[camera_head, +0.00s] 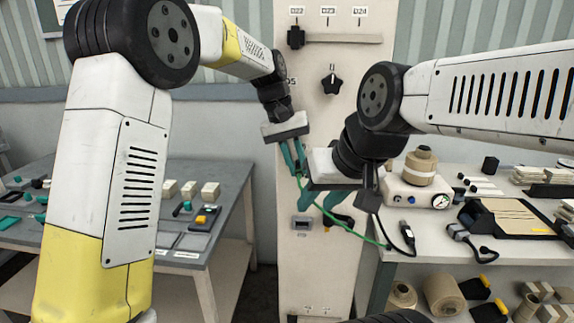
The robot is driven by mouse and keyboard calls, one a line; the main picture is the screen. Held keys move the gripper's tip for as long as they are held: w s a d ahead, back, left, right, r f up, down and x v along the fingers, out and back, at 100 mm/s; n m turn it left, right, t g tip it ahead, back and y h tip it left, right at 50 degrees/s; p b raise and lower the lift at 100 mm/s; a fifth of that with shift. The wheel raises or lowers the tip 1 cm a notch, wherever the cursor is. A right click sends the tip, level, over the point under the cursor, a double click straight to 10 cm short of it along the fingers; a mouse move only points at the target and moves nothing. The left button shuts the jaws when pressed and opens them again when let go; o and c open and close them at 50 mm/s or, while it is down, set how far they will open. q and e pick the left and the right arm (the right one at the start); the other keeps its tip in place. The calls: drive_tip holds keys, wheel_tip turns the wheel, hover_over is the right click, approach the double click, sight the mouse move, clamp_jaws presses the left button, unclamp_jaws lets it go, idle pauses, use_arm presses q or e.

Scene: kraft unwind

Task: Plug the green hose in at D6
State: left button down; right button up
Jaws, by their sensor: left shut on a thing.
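A thin green hose (345,227) runs from my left gripper's fingers down past my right gripper and ends near the right table's edge. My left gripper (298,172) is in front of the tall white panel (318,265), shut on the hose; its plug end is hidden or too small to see. My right gripper (328,212) is just below and to the right, its teal fingers pointing down beside the hose. Its arm hides much of the panel, and whether it is shut is unclear. The D6 label and its socket cannot be made out.
A grey table (226,190) with small parts stands left. The right table holds a gauge box (406,198), a black cable (408,236) and a kraft roll (421,160).

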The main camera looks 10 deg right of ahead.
use_arm(q)
drive_tip(key=c, duration=1.3)
unclamp_jaws()
drive_tip(key=shift+w, duration=0.1)
drive_tip(key=shift+o, duration=0.2)
